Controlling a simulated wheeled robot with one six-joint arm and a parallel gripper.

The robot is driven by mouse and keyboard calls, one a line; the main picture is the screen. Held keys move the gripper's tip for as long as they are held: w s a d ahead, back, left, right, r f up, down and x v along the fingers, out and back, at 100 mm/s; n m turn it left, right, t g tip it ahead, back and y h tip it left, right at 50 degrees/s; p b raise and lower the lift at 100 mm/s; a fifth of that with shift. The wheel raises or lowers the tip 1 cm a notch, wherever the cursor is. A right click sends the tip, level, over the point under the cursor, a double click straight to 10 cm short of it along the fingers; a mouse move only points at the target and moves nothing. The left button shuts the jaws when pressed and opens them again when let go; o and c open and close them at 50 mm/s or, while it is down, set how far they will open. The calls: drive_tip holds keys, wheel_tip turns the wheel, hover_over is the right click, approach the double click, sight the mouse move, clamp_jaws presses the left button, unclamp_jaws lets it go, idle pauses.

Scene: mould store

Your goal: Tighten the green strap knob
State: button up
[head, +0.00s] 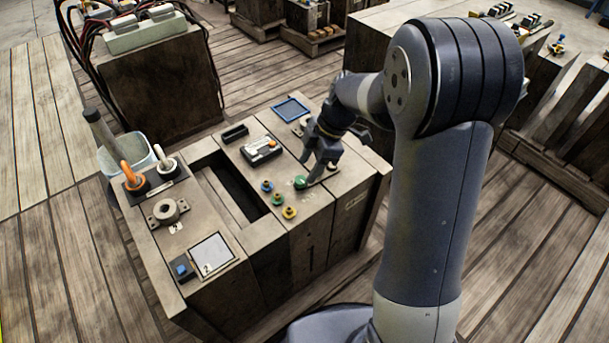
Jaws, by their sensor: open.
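The green strap knob (300,182) sits on the top of the wooden block stand, toward its right side. My gripper (314,172) is open and points down just to the right of the green knob, close above the top. Its fingers are dark, and the view does not show clearly whether one touches the knob. A thin dark strip lies beneath the fingers, partly hidden by them.
An instrument box (261,149), an orange-handled lever (132,175), a round metal fitting (168,209) and a white plate (211,254) share the top. A long slot (232,190) opens mid-top.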

sight(301, 180)
drive_tip(key=shift+x, duration=2.1)
drive_tip(key=shift+c, duration=0.3)
drive_tip(key=c, duration=0.9)
